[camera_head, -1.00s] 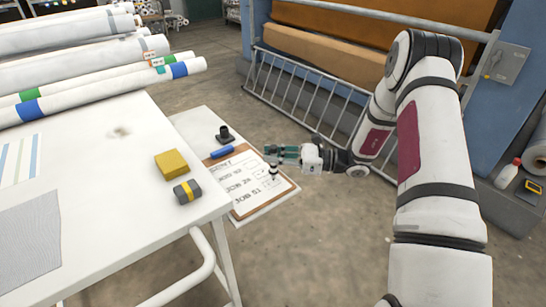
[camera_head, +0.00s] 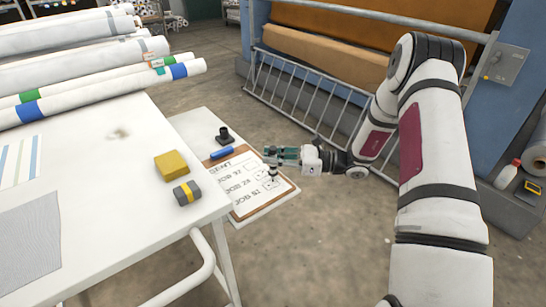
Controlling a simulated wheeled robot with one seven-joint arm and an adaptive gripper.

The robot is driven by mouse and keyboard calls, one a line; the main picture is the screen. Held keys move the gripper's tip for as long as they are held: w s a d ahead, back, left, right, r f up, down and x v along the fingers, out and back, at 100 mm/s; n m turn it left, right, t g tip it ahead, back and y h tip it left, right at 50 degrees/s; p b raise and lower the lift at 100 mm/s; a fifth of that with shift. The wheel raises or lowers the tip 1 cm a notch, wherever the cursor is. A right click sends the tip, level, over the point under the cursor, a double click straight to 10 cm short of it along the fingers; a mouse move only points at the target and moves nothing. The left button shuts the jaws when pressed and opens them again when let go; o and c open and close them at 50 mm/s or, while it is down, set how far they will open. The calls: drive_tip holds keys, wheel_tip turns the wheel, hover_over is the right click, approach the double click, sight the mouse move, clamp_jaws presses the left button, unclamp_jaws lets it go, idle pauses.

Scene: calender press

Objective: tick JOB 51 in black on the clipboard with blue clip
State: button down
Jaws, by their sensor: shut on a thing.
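The clipboard (camera_head: 239,214) has a brown board, a white sheet with several printed lines and a blue clip (camera_head: 222,153) at its far end. The print is too small to read surely; small boxes run down the sheet's right side. My gripper (camera_head: 271,155) is above the sheet's right part, shut on a dark marker (camera_head: 272,178) that points down. Its tip is at or just above the sheet near the boxes; I cannot tell whether it touches. The fingers hide the marker's upper part and some of the sheet.
A black holder (camera_head: 224,136) stands beyond the clip on the small white table (camera_head: 190,122). A railing (camera_head: 310,100) stands behind my arm.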

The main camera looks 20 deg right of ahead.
sight(273, 148)
drive_tip(key=shift+r, duration=0.1)
idle(0.3)
drive_tip(key=shift+r+p, duration=2.1)
drive_tip(key=shift+r, duration=0.8)
drive_tip(key=s+a+r+m+t+h, duration=0.15)
drive_tip(key=s+r, duration=0.25)
drive_tip(key=s, duration=1)
wheel_tip(273, 148, up, 12)
drive_tip(key=m+t+h+p, duration=0.5)
drive_tip(key=t+p, duration=0.1)
drive_tip(key=p, duration=1.3)
drive_tip(key=shift+w+a+r+h, duration=0.15)
drive_tip(key=shift+w+a+h, duration=0.15)
drive_tip(key=shift+a+h, duration=0.05)
drive_tip(key=shift+w, duration=0.1)
